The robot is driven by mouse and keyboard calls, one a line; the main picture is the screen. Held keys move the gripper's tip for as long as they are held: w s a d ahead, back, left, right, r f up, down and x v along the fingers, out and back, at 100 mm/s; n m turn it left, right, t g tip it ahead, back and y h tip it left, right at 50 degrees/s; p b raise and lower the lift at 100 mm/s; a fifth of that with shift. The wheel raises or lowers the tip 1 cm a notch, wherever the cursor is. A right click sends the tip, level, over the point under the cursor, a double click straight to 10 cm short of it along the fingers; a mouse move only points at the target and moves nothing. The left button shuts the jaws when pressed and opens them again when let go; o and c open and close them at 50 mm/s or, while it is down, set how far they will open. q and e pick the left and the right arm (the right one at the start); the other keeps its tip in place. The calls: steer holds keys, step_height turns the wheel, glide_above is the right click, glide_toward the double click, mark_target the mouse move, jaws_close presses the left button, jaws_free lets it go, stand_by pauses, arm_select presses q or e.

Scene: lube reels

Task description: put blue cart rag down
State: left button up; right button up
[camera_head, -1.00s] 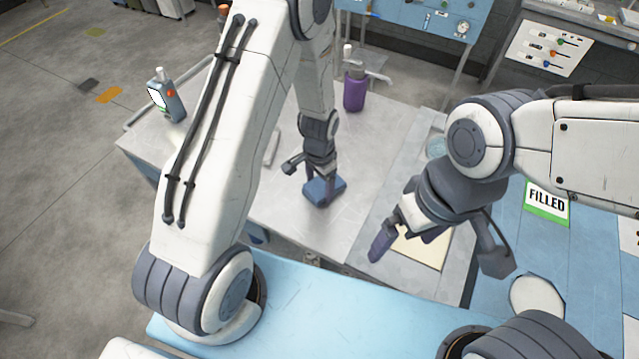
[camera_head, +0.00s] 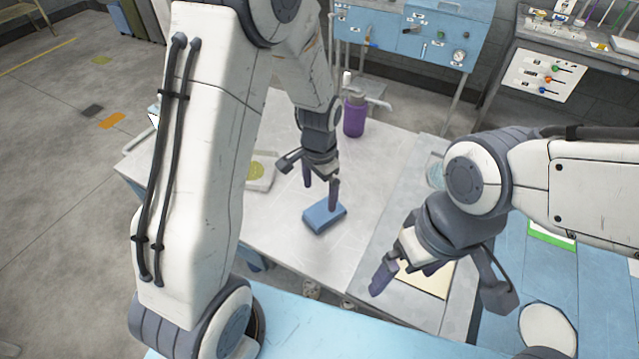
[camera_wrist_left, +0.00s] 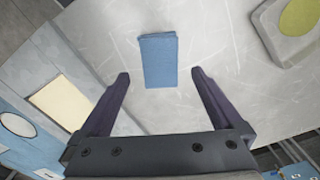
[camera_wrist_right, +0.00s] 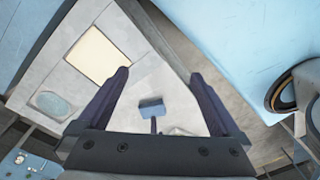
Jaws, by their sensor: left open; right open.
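The blue rag (camera_head: 323,215), a folded block shape, lies on the grey cart top (camera_head: 285,240). It also shows in the left wrist view (camera_wrist_left: 159,60), beyond the fingertips, and small in the right wrist view (camera_wrist_right: 151,108). My left gripper (camera_head: 320,185) is open and empty just above and behind the rag. In the left wrist view its two fingers (camera_wrist_left: 160,75) stand wide apart with the rag ahead between their lines. My right gripper (camera_head: 405,275) is open and empty over the right side, near a cream pad (camera_head: 428,277).
A purple bottle (camera_head: 354,117) stands at the back of the cart. A grey tray with a yellow-green disc (camera_head: 257,170) lies left of the rag. A blue surface (camera_head: 300,310) runs along the front. Bare cart top surrounds the rag.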

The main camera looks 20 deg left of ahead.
arm_select(q)
steer(key=shift+r, duration=1.7)
arm_select(e)
steer(key=shift+f, duration=0.25)
steer(key=n+g+y, duration=0.2)
steer(key=n+g, duration=0.2)
steer(key=n, duration=1.8)
glide_above(325, 210)
steer(key=w+d, duration=0.2)
steer(key=w, duration=0.1)
steer(key=f, duration=1.8)
steer(key=shift+s+a, duration=0.25)
steer(key=x, duration=0.5)
steer(key=shift+s+r, duration=0.1)
steer(key=shift+s, duration=0.1)
steer(key=shift+a+f+h, duration=0.1)
steer(key=shift+f+h, duration=0.15)
steer(key=shift+h, duration=0.05)
